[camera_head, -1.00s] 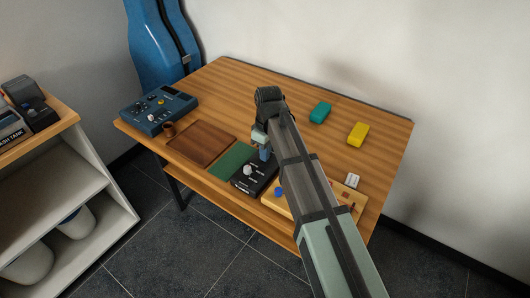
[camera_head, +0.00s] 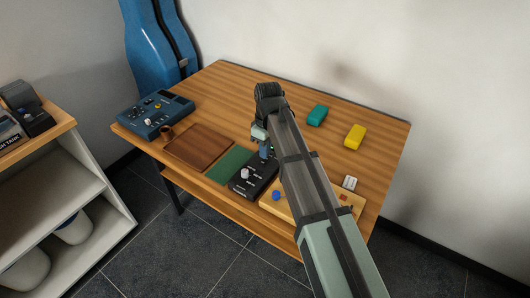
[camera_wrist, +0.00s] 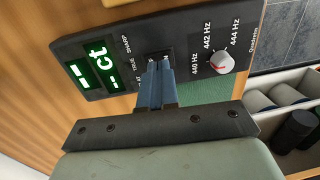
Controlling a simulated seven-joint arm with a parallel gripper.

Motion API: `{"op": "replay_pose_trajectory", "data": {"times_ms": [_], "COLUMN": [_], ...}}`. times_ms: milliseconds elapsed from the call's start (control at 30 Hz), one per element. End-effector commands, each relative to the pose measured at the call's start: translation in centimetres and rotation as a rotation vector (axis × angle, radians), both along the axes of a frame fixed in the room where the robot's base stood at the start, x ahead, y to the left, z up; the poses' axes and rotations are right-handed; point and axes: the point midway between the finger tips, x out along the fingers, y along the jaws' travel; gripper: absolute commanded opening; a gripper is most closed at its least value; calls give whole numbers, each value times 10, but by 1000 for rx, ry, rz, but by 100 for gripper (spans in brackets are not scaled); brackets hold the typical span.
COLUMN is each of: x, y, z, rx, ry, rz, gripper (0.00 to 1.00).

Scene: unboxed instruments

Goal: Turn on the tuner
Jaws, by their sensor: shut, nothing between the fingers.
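The tuner (camera_head: 248,184) is a black box near the table's front edge. In the wrist view the tuner (camera_wrist: 190,42) has a display (camera_wrist: 92,70) lit green, showing dashes and "ct". It also has a white knob (camera_wrist: 221,61) with a red pointer beside 440, 442 and 444 Hz marks. My gripper (camera_wrist: 160,63) has its blue fingers shut, with the tips at a small dark slot or switch in the middle of the tuner's face. The tips hide most of that control, and I cannot tell whether they touch it. In the head view my gripper (camera_head: 265,153) is over the tuner's far end.
A green mat (camera_head: 230,165) and a brown board (camera_head: 200,147) lie left of the tuner. A tan box (camera_head: 270,201) with coloured knobs is to the right, partly behind my arm. A blue device (camera_head: 155,112), teal block (camera_head: 317,115) and yellow block (camera_head: 355,137) stand farther back.

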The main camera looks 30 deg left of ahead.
Motion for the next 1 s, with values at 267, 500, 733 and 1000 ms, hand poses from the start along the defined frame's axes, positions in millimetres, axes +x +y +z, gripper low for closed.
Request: {"op": "replay_pose_trajectory", "data": {"times_ms": [267, 500, 733, 1000], "x": [-5, -10, -14, -16], "y": [1, 1, 1, 0], "z": [47, 88, 115, 126], "rx": [1, 0, 0, -1], "ry": [-1, 0, 0, 1], "rz": [1, 1, 1, 0], "gripper": [0, 0, 0, 0]}}
